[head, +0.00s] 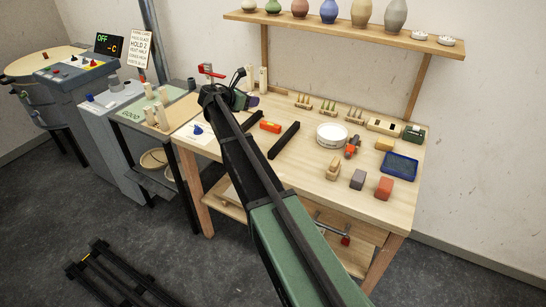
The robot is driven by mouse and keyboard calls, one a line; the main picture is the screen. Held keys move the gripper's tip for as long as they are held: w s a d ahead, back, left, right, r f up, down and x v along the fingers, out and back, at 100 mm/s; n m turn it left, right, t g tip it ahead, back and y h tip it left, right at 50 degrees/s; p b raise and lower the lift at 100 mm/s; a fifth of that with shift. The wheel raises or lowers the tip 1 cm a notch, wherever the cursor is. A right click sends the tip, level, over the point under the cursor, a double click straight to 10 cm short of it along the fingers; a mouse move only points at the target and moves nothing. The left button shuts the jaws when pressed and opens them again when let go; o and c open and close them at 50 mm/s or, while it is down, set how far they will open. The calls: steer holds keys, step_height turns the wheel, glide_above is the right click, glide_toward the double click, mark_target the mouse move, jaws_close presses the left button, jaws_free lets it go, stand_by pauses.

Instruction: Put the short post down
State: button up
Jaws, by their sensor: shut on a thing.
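My gripper (241,98) is at the far end of my dark arm, over the back left part of the wooden workbench (310,168). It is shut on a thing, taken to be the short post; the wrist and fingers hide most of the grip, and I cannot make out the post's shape. Two pale upright posts (263,79) show just behind the gripper. Several more pale posts (163,93) stand on the green-topped side stand (130,114) at the left, marked GOOD.
A red-handled clamp (208,71) stands behind my wrist. Dark bars (284,140), an orange level (270,127), a white round dish (332,135), several blocks (384,187) and a blue tray (399,165) occupy the bench. A shelf of vases (345,33) hangs above.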

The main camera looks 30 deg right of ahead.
steer(key=shift+s, duration=0.15)
steer(key=f+b, duration=1.6)
steer(key=shift+w+a+f, duration=0.2)
steer(key=shift+w+f, duration=0.05)
steer(key=shift+w, duration=0.1)
steer(key=shift+r, duration=0.1)
step_height(320, 180, down, 5)
steer(key=b, duration=0.4)
steer(key=shift+r+b, duration=0.2)
steer(key=shift+b, duration=0.1)
steer(key=shift+r+p, duration=0.3)
steer(key=shift+r, duration=0.05)
steer(key=shift+f, duration=0.25)
steer(key=o, duration=0.9)
steer(key=shift+r, duration=0.1)
